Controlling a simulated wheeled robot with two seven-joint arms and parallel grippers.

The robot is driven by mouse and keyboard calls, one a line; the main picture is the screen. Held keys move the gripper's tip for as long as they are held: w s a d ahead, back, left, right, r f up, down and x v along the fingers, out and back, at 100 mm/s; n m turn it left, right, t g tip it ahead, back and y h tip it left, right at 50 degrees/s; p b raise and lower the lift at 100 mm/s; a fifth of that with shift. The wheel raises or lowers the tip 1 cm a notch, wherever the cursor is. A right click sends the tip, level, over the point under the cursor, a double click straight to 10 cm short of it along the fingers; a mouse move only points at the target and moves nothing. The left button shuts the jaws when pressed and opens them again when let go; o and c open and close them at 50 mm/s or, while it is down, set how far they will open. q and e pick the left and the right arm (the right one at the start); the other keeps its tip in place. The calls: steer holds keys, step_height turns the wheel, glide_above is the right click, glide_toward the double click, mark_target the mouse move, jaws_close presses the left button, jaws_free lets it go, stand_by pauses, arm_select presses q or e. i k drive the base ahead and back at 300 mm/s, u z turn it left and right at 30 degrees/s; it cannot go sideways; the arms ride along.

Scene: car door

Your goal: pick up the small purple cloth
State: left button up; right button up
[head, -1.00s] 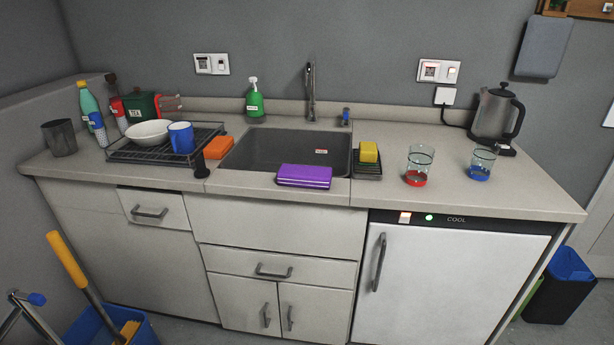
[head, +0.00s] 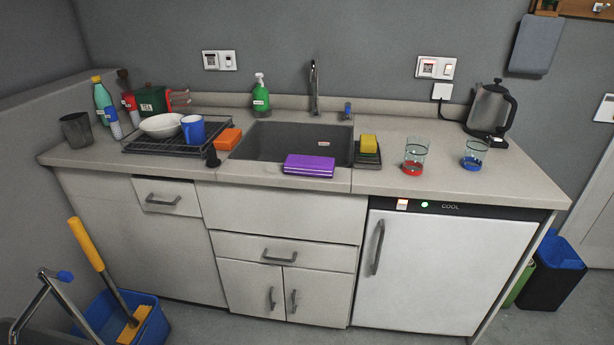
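The small purple cloth (head: 309,165) is folded flat and lies at the front edge of the sink (head: 290,143), over the counter's front rim. Nothing covers it. Neither of my grippers shows in the head view.
An orange sponge (head: 228,139) and a dish rack (head: 165,146) with a bowl and a blue mug (head: 193,132) stand left of the sink. A yellow sponge (head: 368,143) on a small tray and two glasses (head: 415,156) stand to the right. A mop bucket (head: 150,322) stands on the floor at left.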

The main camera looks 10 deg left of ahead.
mark_target(297, 165)
steer(key=z, duration=0.95)
steer(key=i, duration=1.2)
steer(key=u, duration=0.45)
